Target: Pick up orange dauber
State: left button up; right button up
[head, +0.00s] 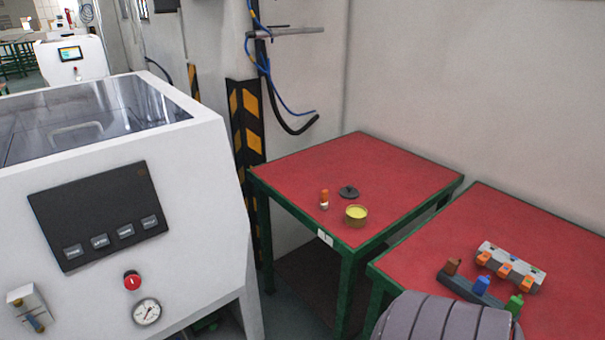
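A small upright piece with an orange top and a pale base (324,199), which looks like the orange dauber, stands on the left red-topped table (410,165). It is left of an open round tin (356,216) with yellow contents. A dark round lid with a knob (348,192) lies just behind the tin. Nothing touches the orange piece. Neither of my grippers can be made out in the head view.
A second red-topped table (540,235) at the right holds a dark rack (470,290) with brown, blue and green pieces, and a grey block with orange parts (511,267). A white machine (200,250) stands left. A dark ribbed shape covers the bottom edge.

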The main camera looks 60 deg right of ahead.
aim_at(323, 205)
jog(key=z, duration=1.8)
